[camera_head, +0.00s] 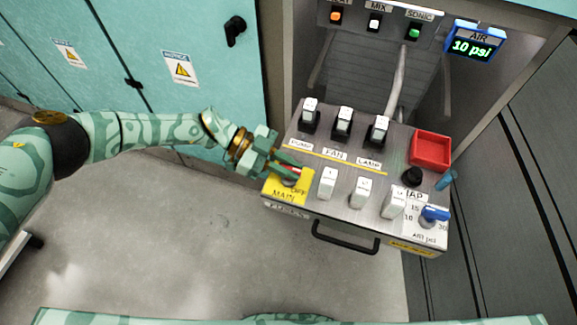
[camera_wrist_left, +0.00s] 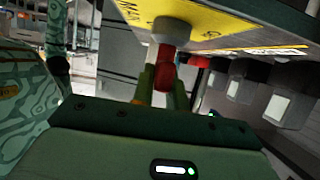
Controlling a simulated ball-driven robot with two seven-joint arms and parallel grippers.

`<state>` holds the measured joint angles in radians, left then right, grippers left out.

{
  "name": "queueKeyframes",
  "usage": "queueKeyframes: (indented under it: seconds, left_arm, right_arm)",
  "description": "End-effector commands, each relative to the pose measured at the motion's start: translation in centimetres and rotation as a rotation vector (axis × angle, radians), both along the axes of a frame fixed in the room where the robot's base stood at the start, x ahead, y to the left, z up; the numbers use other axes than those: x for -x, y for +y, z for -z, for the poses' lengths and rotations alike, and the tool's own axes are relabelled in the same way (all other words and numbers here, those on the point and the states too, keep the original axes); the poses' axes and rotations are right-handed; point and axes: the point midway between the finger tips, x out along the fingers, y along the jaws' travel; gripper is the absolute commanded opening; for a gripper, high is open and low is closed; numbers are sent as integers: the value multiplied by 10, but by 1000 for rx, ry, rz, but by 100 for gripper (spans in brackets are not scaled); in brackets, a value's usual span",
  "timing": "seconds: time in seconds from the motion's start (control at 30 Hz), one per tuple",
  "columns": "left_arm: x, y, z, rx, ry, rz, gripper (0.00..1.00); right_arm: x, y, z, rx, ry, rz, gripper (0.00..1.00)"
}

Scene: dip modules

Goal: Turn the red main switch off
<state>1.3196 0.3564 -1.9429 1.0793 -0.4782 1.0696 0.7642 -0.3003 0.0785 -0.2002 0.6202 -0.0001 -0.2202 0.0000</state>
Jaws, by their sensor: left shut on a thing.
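The red main switch (camera_wrist_left: 166,72) sits on a yellow plate (camera_head: 285,188) marked MAIN and OFF at the left front corner of the metal control panel. It has a pale round base (camera_wrist_left: 171,30) and a red handle. My left gripper (camera_head: 292,171) reaches in from the left and is shut on the red handle. In the left wrist view the green fingers (camera_wrist_left: 163,85) stand on both sides of the handle. The fingers partly hide the switch in the head view, and I cannot tell its exact setting. My right gripper is not in view.
Several rocker switches (camera_head: 343,122) stand in two rows on the panel. A red tray (camera_head: 431,150), black knob (camera_head: 412,176) and blue-handled valve (camera_head: 435,214) lie to the right. An air display (camera_head: 473,46) reads 10 psi. A black handle (camera_head: 345,238) juts from the front.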

Motion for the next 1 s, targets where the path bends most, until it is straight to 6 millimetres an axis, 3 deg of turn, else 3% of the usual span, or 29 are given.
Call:
queueKeyframes:
  seconds: [0.47, 0.5, 0.57, 1.0]
  left_arm:
    - [1, -1, -1, 3, 2, 17, 0]
    - [1, -1, -1, 3, 2, 17, 20]
    - [1, -1, -1, 3, 2, 17, 36]
    - [0, 1, -1, 1, 0, 14, 36]
  right_arm:
    - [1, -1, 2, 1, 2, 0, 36]
    - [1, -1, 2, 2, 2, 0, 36]
    - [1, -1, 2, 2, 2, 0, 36]
    - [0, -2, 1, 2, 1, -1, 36]
